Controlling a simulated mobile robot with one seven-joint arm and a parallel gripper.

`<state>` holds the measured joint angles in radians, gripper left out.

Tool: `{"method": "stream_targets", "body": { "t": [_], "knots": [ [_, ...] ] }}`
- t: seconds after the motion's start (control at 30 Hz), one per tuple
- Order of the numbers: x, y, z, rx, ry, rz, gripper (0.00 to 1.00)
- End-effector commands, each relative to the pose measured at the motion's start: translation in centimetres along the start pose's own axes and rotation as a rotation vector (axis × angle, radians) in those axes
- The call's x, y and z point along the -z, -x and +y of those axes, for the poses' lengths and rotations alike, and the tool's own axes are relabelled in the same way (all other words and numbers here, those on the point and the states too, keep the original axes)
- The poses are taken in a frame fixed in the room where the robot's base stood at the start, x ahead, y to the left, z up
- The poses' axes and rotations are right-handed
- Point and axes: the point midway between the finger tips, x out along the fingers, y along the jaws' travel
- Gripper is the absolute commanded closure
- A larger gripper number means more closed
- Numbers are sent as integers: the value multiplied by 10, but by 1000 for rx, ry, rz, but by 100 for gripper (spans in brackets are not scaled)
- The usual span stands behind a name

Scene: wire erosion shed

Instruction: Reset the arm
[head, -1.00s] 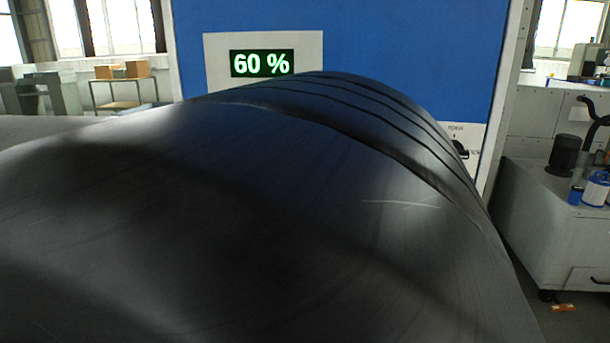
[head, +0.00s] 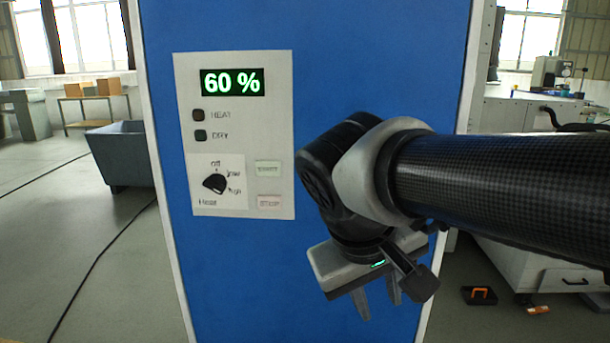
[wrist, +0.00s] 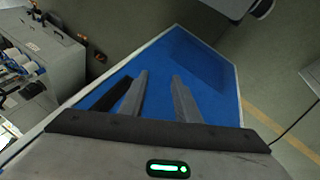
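My gripper (head: 378,304) hangs from my arm in front of the right part of a blue cabinet front (head: 370,60) in the head view, its fingers pointing down. The wrist view shows the two grey fingers (wrist: 158,85) apart with nothing between them; the gripper is open and empty. Behind them in that view lies a blue surface (wrist: 205,65). My arm enters the head view from the right and hides part of the cabinet's right side.
A white control panel (head: 275,110) has a display reading 60 % (head: 232,82), a black heat knob (head: 215,183) and buttons. A grey bin (head: 118,155) stands left.

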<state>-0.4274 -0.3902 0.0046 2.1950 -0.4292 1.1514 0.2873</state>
Motion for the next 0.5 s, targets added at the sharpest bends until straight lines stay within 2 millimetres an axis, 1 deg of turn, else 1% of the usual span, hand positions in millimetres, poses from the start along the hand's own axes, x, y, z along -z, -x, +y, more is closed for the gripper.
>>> {"method": "stream_targets", "body": {
  "t": [0.03,0.1,0.2,0.3,0.47,0.5],
  "knots": [
    [-17,-4,7,43,-55,8,71],
    [-32,-9,9,95,-110,25,71],
    [-49,-13,10,153,-183,59,71],
    [-62,-17,10,195,-252,100,71],
    [-77,-21,11,239,-364,176,71],
    [-70,-5,16,242,-355,175,71]
  ]
}}
